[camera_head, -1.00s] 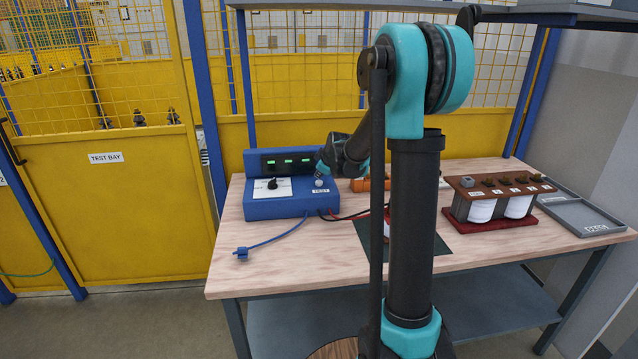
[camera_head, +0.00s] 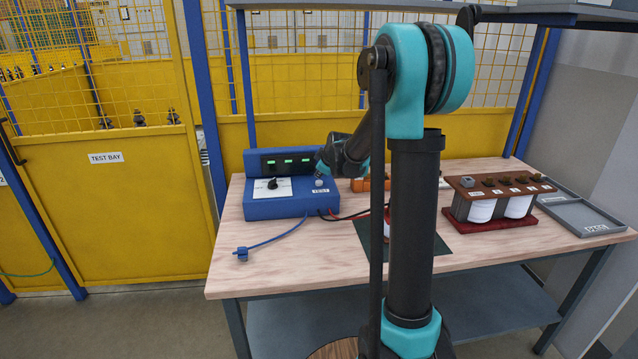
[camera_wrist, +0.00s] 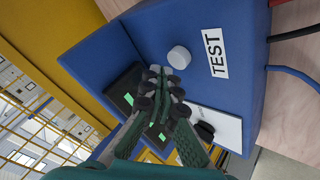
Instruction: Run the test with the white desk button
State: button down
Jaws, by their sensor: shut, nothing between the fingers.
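The white button (camera_wrist: 179,57) is a short round knob beside the TEST label (camera_wrist: 214,52) on the blue test box (camera_head: 280,207). It also shows on the box's right side in the head view (camera_head: 319,182). My gripper (camera_wrist: 164,76) is shut and empty, its fingertips just beside the button in the wrist view. I cannot tell whether they touch it. In the head view my gripper (camera_head: 322,168) is right above the button, partly hidden by my wrist. The box's display panel (camera_head: 286,162) shows green lights. A black dial (camera_head: 273,184) sits on a white plate.
A blue lead (camera_head: 272,242) lies on the wooden table left of my arm. Red and black leads run right from the box. A brown-topped unit with white coils (camera_head: 482,209) and a grey tray (camera_head: 580,215) stand at right.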

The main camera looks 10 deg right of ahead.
aim_at(320, 183)
jog(key=shift+f, duration=0.15)
jog(key=shift+f, duration=0.25)
jog(key=shift+f, duration=0.5)
dwell(0.8)
jog(key=shift+r, duration=0.15)
dwell(0.3)
jog(key=shift+r, duration=0.75)
jog(key=shift+r, duration=0.1)
jog(key=shift+r, duration=2.45)
jog(key=shift+s, duration=0.1)
